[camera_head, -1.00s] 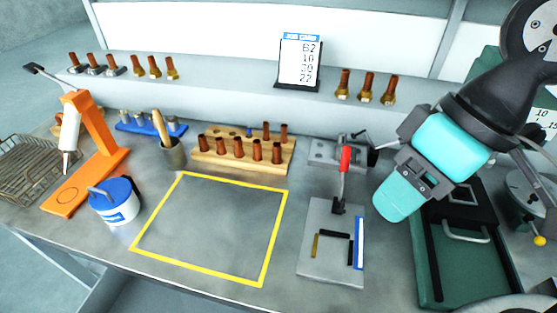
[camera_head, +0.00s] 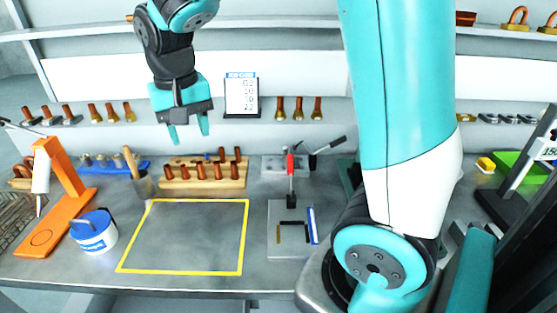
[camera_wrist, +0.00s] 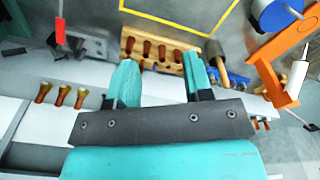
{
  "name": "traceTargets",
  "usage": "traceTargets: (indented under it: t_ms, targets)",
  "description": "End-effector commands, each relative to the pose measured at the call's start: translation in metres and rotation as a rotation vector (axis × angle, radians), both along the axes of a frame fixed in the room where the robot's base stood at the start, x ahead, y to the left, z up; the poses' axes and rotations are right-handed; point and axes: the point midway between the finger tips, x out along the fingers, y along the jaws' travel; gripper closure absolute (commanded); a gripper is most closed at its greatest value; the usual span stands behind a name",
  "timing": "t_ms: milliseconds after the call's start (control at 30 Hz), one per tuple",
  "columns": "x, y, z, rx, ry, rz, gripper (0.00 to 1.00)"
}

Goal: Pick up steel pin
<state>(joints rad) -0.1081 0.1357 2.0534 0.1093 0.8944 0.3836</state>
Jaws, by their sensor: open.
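Several short grey metal pins, the likely steel pins, stand in a blue rack (camera_head: 130,167) at the back left of the bench. One grey pin (camera_head: 103,159) shows near the rack's middle. They are small, so I cannot be sure of their material. My gripper (camera_head: 188,136) is open and empty, pointing down above the wooden block (camera_head: 200,184) of copper pins, right of and higher than the blue rack. In the wrist view, its two teal fingers (camera_wrist: 160,78) are spread, with the wooden block beyond them. The rack is partly hidden there behind the right finger and tool holder.
An orange stand (camera_head: 68,190) and a blue-lidded tub (camera_head: 95,232) are at left. The yellow-outlined area (camera_head: 185,235) is empty. A toggle clamp (camera_head: 291,195) and a shelf of copper fittings (camera_head: 280,108) are nearby.

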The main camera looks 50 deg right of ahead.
Motion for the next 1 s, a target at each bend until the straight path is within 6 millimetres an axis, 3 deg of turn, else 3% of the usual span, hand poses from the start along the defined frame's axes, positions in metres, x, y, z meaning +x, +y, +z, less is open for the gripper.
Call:
traceTargets:
  t_ms: [33, 100, 200, 300, 400, 500, 633, 1000]
  targets:
    - [0.032, -0.033, 0.005, -0.064, 0.015, -0.217, 0.54]
    - [0.064, -0.078, 0.005, -0.151, 0.018, -0.531, 0.54]
    - [0.093, -0.137, -0.002, -0.267, 0.010, -0.981, 0.54]
    - [0.103, -0.184, -0.015, -0.365, -0.008, -1.397, 0.54]
    - [0.103, -0.216, -0.031, -0.443, -0.034, -1.743, 0.54]
    - [0.099, -0.234, -0.045, -0.497, -0.057, -1.994, 0.54]
    - [0.093, -0.244, -0.057, -0.535, -0.077, -2.174, 0.54]
    - [0.075, -0.256, -0.099, -0.547, -0.083, -2.219, 0.54]
